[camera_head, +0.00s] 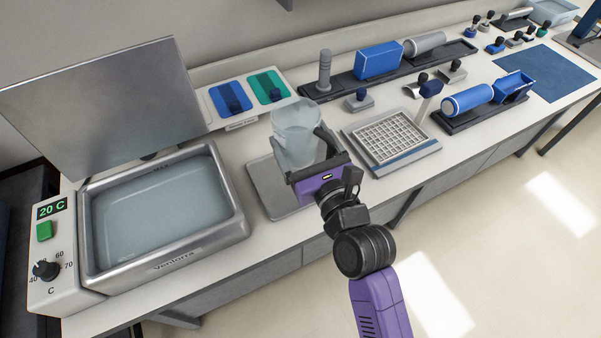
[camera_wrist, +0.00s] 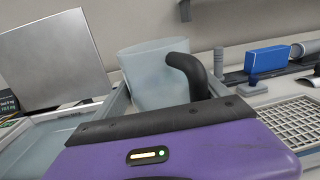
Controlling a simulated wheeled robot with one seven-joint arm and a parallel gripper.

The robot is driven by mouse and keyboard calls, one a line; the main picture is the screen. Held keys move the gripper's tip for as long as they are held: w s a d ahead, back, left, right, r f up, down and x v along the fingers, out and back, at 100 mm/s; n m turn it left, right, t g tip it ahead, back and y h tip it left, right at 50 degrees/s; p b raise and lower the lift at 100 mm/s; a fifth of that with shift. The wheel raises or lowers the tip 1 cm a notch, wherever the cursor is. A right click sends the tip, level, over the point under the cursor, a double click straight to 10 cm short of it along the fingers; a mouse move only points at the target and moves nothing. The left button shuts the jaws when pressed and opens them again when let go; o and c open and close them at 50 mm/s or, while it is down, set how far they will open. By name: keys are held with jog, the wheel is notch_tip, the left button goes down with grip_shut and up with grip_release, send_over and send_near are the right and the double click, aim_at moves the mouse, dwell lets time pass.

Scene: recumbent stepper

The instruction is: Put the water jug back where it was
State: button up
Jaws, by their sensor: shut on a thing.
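The water jug (camera_head: 296,136) is a clear, pale vessel with a black handle (camera_head: 326,139). It is upright over the grey metal tray (camera_head: 262,179), right of the water bath; I cannot tell whether it touches the tray. My gripper (camera_head: 318,165) is purple and black and is shut on the jug at its handle side. The jug (camera_wrist: 150,78) and its black handle (camera_wrist: 190,68) also show in the wrist view, just beyond the gripper body.
The water bath (camera_head: 165,262) with a raised lid (camera_head: 105,105) stands at left. Blue and green switches (camera_head: 250,93) sit behind the jug. A white grid rack (camera_head: 388,138) is close on the right. Blue blocks and cylinders (camera_head: 378,60) stand farther right and back.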

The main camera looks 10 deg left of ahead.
notch_tip(320, 180, down, 11)
jog(key=b, duration=0.5)
jog(key=shift+f, duration=0.15)
jog(key=shift+b, duration=0.3)
jog(key=shift+f, duration=0.2)
jog(key=o, duration=2)
jog(key=shift+c, duration=0.2)
jog(key=shift+r, duration=0.2)
jog(key=b+v, duration=0.1)
jog(key=v, duration=1)
jog(key=shift+f, duration=0.2)
jog(key=shift+s+d+r, duration=0.1)
jog(key=shift+s+d, duration=0.2)
jog(key=shift+s, duration=0.2)
